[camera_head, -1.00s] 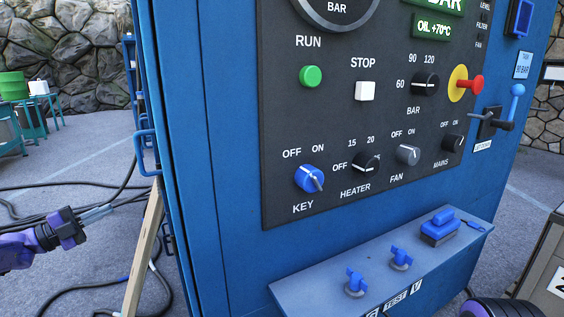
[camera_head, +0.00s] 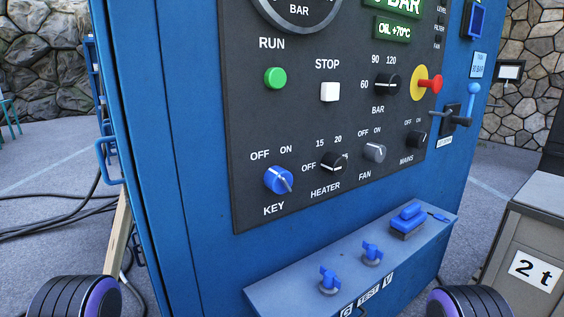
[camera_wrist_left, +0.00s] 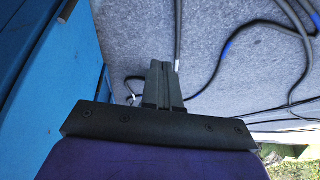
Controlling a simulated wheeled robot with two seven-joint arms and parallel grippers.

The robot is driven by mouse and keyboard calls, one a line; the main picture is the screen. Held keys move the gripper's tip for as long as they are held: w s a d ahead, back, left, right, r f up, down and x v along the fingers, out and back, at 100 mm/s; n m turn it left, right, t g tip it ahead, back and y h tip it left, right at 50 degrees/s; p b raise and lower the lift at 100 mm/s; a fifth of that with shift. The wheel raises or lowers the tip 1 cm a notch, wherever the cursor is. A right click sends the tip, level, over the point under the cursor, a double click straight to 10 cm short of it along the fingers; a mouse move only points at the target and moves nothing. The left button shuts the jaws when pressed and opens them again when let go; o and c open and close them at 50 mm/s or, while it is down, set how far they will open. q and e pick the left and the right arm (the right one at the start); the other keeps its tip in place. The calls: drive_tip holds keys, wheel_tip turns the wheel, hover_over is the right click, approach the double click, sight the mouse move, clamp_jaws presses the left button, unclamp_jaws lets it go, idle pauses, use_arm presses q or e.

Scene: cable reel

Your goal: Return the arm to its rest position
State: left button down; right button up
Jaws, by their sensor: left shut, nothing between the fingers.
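My left gripper (camera_wrist_left: 162,82) shows in the left wrist view, its two dark fingers together with nothing between them. It points over the grey floor, beside the blue cabinet wall at the left of that view. The gripper is out of the head view, where a dark, purple-rimmed rounded part of my own body (camera_head: 75,297) shows at the lower left and a similar one (camera_head: 468,302) at the lower right. My right gripper is not in view.
The blue cabinet (camera_head: 150,170) with its black control panel (camera_head: 310,125) fills the middle. A shelf (camera_head: 290,300) with blue valves juts from it. Black cables (camera_wrist_left: 220,50) lie on the floor. A grey box marked 2 t (camera_head: 535,235) stands at the right.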

use_arm(q)
drive_tip(key=s+d+m, duration=0.1)
drive_tip(key=s, duration=0.3)
wheel_tip(320, 180, up, 14)
drive_tip(key=p, duration=1.5)
drive_tip(key=shift+w+g, duration=0.3)
drive_tip(key=shift+w, duration=0.1)
drive_tip(key=shift+r, duration=0.1)
